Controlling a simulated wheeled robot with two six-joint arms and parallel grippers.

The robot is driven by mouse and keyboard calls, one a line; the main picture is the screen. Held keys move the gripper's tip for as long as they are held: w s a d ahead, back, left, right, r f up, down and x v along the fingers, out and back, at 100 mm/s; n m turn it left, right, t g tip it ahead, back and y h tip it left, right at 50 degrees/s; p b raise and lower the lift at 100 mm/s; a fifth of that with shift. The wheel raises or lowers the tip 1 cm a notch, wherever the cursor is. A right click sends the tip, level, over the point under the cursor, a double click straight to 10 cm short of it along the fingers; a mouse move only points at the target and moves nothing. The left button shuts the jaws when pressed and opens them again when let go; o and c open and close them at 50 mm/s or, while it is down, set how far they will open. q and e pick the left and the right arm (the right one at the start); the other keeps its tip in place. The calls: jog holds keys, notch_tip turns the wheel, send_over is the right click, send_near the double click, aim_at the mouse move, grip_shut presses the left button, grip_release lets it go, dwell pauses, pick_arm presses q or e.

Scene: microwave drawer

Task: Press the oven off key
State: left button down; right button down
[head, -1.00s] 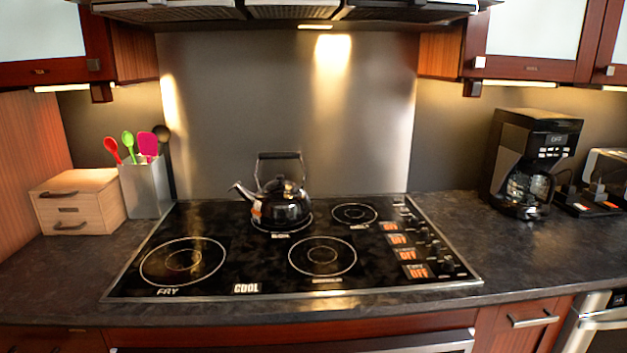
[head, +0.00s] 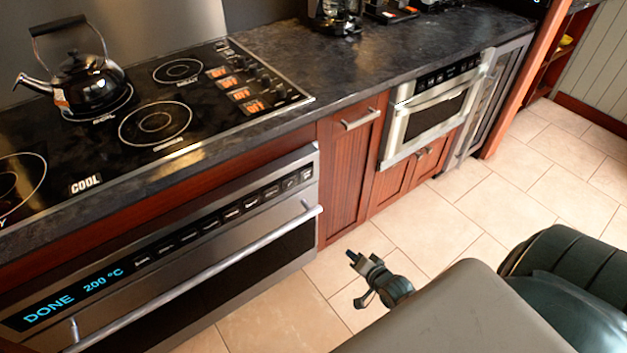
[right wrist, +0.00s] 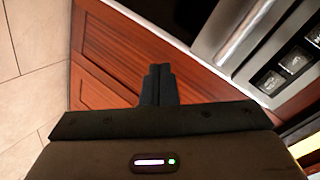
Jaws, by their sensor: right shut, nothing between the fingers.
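The steel oven (head: 215,240) is built in below the cooktop. Its display (head: 75,293) reads DONE 200 °C, with a row of keys (head: 210,222) to its right. I cannot read which key is the off key. My right gripper (head: 352,258) is shut and empty, to the right of the oven and apart from it. In the right wrist view, its fingertips (right wrist: 160,70) are together in front of red wood, with the panel's end keys (right wrist: 271,82) on the right. My left gripper is out of view.
The oven handle (head: 200,285) juts out below the keys. A wood cabinet door (head: 345,175) and a microwave drawer (head: 432,112) stand to the right. A kettle (head: 85,85) sits on the cooktop (head: 215,125). The tiled floor (head: 480,215) is clear.

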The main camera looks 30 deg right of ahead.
aim_at(307, 174)
jog(key=w+r+m+t+y, duration=0.1)
jog(key=w+r+m+t, duration=0.1)
jog(key=r, duration=0.6)
jog(key=w+a+r+m+t, duration=0.1)
jog(key=w+r+m+t, duration=0.2)
jog(key=r, duration=0.6)
jog(key=shift+r+y, duration=0.15)
jog(key=shift+y, duration=0.25)
